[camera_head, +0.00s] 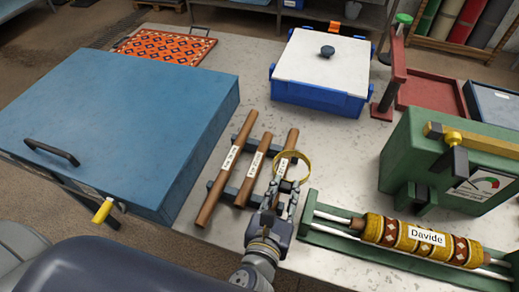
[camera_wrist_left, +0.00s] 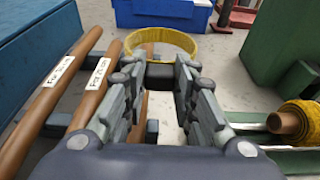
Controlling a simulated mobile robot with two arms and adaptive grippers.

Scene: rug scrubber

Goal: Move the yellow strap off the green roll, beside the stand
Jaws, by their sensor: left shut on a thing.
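My left gripper (camera_head: 282,200) is shut on the yellow strap (camera_head: 306,156), a thin ring. The strap rises from the fingertips in front of the wooden poles, apart from any roll. In the left wrist view the strap (camera_wrist_left: 186,42) stands beyond the fingers (camera_wrist_left: 160,85), with a dark block between the fingertips. I see no green roll on the table. My right gripper is not in view.
Several labelled brown poles (camera_head: 217,187) lie on a dark rack left of the gripper. A blue box (camera_head: 120,110) fills the left. A blue bin with a white lid (camera_head: 322,62) stands behind. A green machine with a gauge (camera_head: 420,140) is at right. Bare table lies between.

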